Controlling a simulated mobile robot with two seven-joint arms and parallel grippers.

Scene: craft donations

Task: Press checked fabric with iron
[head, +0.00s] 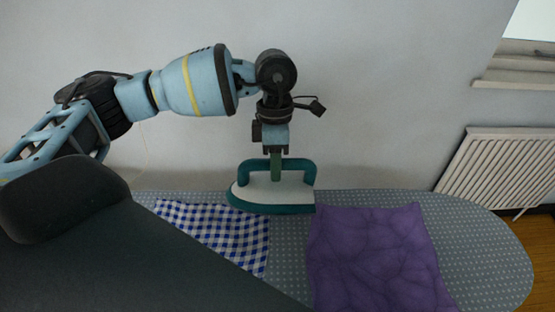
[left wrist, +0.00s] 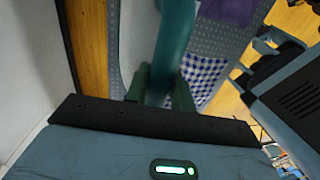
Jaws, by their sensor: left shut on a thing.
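The iron (head: 272,200), teal with a white body, is at the far edge of the ironing board in the head view, level, its pointed end to the left. My left gripper (head: 276,168) points down and is shut on its handle, which also shows in the left wrist view (left wrist: 174,42). The blue-and-white checked fabric (head: 222,232) lies on the board, nearer and to the left; it also shows in the left wrist view (left wrist: 204,72). The iron overlaps its far right corner in the picture; I cannot tell whether they touch. My right gripper is not in view.
A wrinkled purple cloth (head: 375,258) lies on the dotted grey ironing board (head: 485,250), right of the checked fabric. A wall stands close behind the board, with a white radiator (head: 500,170) at the right. My own dark body hides the board's near left part.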

